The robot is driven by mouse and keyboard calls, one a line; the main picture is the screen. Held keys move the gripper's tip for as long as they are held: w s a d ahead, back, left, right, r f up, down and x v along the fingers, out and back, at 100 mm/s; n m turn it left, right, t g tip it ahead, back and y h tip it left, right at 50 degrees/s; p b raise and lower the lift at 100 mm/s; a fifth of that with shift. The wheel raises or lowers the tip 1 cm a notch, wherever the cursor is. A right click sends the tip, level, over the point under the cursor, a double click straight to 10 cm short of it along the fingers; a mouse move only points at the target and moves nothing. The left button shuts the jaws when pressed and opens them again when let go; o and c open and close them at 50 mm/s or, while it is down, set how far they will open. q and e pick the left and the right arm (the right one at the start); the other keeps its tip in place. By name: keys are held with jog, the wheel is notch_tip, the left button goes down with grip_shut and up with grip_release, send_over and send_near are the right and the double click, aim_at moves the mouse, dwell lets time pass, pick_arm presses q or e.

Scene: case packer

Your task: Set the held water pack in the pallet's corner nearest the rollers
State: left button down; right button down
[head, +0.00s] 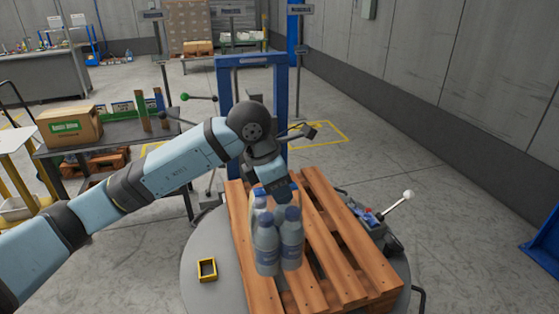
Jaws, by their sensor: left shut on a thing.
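The water pack (267,247) is a small cluster of clear bottles with blue labels and greyish-blue caps. It hangs upright below my left gripper (278,190), which is shut on its top. In the head view the pack appears over the left part of the wooden pallet (347,238). I cannot tell whether its base touches the slats. The pallet's orange-brown slats lie on a round grey turntable (203,249). No rollers can be made out clearly. My right gripper is not in view.
A small yellow-edged box (207,269) lies on the turntable left of the pallet. A lever with a white knob (409,195) stands at the pallet's right. A blue post frame (280,110) rises behind. A cardboard box (70,126) sits on a dark table at left.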

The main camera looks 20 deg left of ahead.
aim_at(261, 191)
pick_arm(q)
jog(key=shift+f+p, duration=0.4)
jog(key=shift+f, duration=3.9)
jog(key=c, duration=1.3)
grip_release()
jog(key=shift+f, duration=0.25)
jog(key=o, duration=0.4)
jog(key=shift+o, duration=0.3)
jog(key=shift+r, duration=0.1)
jog(key=shift+r, duration=0.1)
jog(key=b+v, duration=0.1)
jog(key=v, duration=1.1)
